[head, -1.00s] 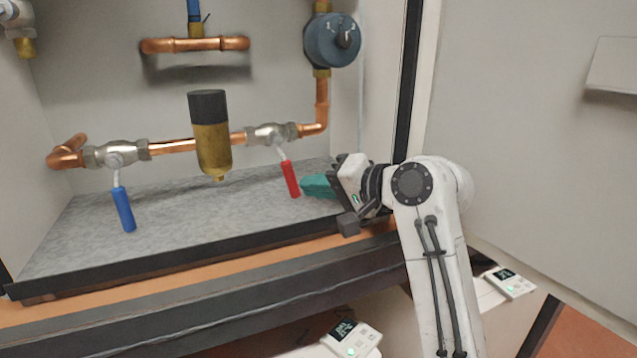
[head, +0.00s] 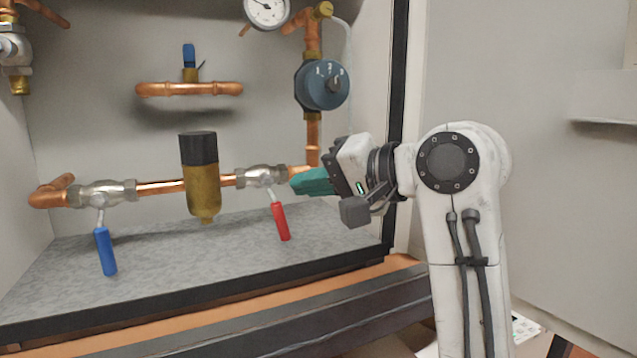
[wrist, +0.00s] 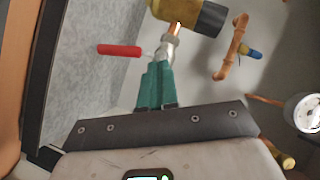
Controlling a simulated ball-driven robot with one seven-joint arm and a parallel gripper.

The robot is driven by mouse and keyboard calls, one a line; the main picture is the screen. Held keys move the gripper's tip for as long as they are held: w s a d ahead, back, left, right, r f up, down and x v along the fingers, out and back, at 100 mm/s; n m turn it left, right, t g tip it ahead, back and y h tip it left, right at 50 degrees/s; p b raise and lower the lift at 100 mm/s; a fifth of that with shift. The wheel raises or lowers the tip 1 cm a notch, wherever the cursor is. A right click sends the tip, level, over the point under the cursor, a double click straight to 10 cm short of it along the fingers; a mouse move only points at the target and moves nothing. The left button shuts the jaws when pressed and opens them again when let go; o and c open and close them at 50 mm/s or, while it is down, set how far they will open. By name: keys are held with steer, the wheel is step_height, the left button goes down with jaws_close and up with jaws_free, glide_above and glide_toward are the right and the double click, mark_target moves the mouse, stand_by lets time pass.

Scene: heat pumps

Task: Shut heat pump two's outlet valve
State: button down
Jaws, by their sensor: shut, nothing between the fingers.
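A valve with a red handle (head: 279,220) sits on the right part of the horizontal copper pipe. Its handle hangs down, across the pipe. A valve with a blue handle (head: 105,250) sits on the left part, its handle also hanging down. I see no label telling which is the outlet. My gripper (head: 294,183), with teal fingers, is shut and empty. It is above and right of the red handle, near the right end of the pipe. In the wrist view the shut fingertips (wrist: 157,68) overlap the valve body, and the red handle (wrist: 118,50) points left.
A brass cylinder with a black cap (head: 198,175) stands on the pipe between the valves. A blue-grey dial (head: 322,85) is on the vertical pipe above my gripper. The grey slab (head: 190,265) below is bare. The cabinet's dark right edge (head: 398,120) is behind my wrist.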

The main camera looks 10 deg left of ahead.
steer(key=s+d+r+b, duration=0.1)
steer(key=s+d+r, duration=0.1)
steer(key=s, duration=0.6)
steer(key=shift+d+r, duration=0.3)
steer(key=shift+r, duration=0.5)
